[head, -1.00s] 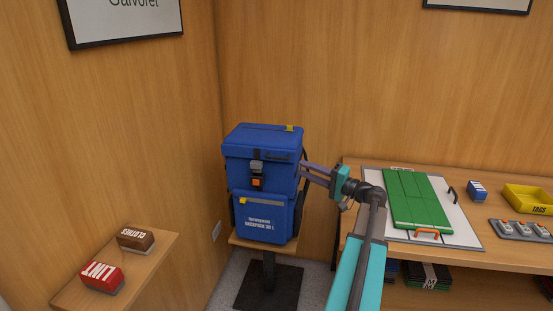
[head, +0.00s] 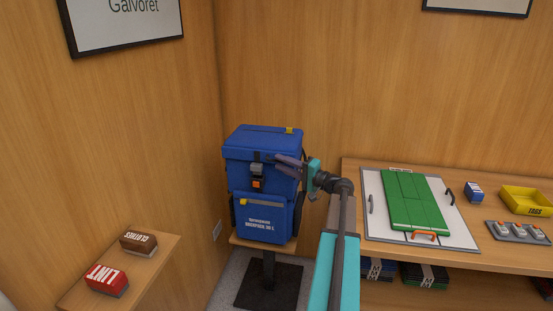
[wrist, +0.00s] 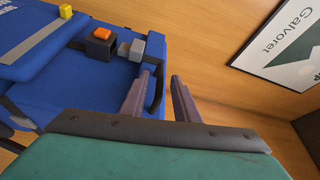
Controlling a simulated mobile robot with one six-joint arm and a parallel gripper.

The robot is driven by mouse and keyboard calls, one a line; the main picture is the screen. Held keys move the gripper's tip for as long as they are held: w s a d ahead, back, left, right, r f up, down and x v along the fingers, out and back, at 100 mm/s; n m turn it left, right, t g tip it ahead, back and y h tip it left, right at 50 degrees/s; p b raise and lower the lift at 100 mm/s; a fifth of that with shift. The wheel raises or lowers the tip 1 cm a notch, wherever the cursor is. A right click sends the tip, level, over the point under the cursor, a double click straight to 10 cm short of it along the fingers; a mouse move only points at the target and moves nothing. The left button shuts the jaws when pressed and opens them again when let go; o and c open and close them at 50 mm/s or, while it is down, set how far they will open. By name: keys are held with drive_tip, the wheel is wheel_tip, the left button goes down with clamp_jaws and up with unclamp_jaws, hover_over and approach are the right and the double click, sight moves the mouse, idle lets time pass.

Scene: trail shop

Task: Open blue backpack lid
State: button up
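The blue backpack (head: 262,215) stands upright with its lid (head: 262,143) down flat on top. A buckle with a grey upper part (head: 257,169) and an orange lower part (head: 257,184) is on its front; they also show in the wrist view as the grey block (wrist: 136,50) and the orange button (wrist: 102,35). My gripper (head: 276,161) is at the lid's front, right of the buckle. In the wrist view, its two fingers (wrist: 163,84) are apart. A dark loop (wrist: 158,90) shows beside the left finger; I cannot tell if it is touched.
The backpack stands on a small wooden stand (head: 236,241) near the corner walls. A wooden table (head: 352,225) at right carries a green board (head: 410,200) and a yellow tray (head: 527,198). A shelf (head: 165,257) at lower left holds a red box (head: 107,281) and a brown box (head: 139,243).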

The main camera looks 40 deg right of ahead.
sight(276, 161)
drive_tip(key=shift+w+a+r+p, duration=0.1)
drive_tip(key=shift+w+a+p, duration=0.1)
drive_tip(key=shift+w, duration=0.65)
drive_tip(key=shift+w+a+p, duration=0.1)
drive_tip(key=shift+w+p, duration=0.1)
drive_tip(key=shift+w, duration=0.6)
clamp_jaws()
